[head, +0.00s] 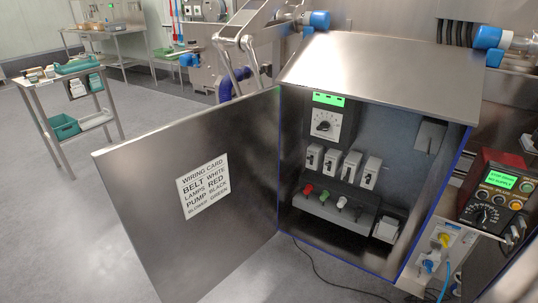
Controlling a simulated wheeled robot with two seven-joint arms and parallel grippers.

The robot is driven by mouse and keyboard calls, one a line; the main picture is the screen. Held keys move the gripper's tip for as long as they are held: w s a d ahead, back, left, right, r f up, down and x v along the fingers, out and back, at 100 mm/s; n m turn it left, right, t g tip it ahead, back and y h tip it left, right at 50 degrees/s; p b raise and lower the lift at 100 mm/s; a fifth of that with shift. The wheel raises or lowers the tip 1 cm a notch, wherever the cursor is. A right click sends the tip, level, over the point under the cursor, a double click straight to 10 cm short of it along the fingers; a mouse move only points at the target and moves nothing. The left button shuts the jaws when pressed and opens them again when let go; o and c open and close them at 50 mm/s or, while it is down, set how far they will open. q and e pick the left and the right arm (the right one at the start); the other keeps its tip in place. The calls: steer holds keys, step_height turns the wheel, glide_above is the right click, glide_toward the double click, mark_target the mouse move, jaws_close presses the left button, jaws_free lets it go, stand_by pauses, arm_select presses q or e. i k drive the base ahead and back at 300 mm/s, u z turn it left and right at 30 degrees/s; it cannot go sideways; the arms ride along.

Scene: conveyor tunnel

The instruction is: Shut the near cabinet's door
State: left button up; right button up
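The near cabinet (385,65) is a steel box with a blue seal around its opening. Its door (130,190) is hinged on the opening's left side and stands wide open to the left. The door's inner face carries a white wiring card (203,186). Inside the cabinet are a dial unit (324,124) with a green display, several white switch modules (350,166) and a terminal strip (336,208) with coloured knobs. Neither of my grippers shows in the head view.
A control box (493,190) with a green screen and sockets with coloured plugs (441,240) stand right of the cabinet. A black cable (315,268) lies on the floor below it. A steel cart (66,100) with teal trays stands far left. The floor left of the door is clear.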

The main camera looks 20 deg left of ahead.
mark_target(183, 260)
steer(key=k, duration=0.5)
steer(key=u, duration=2.5)
steer(key=i, duration=3.25)
steer(key=z, duration=4.05)
steer(key=i, duration=0.5)
steer(key=z, duration=0.05)
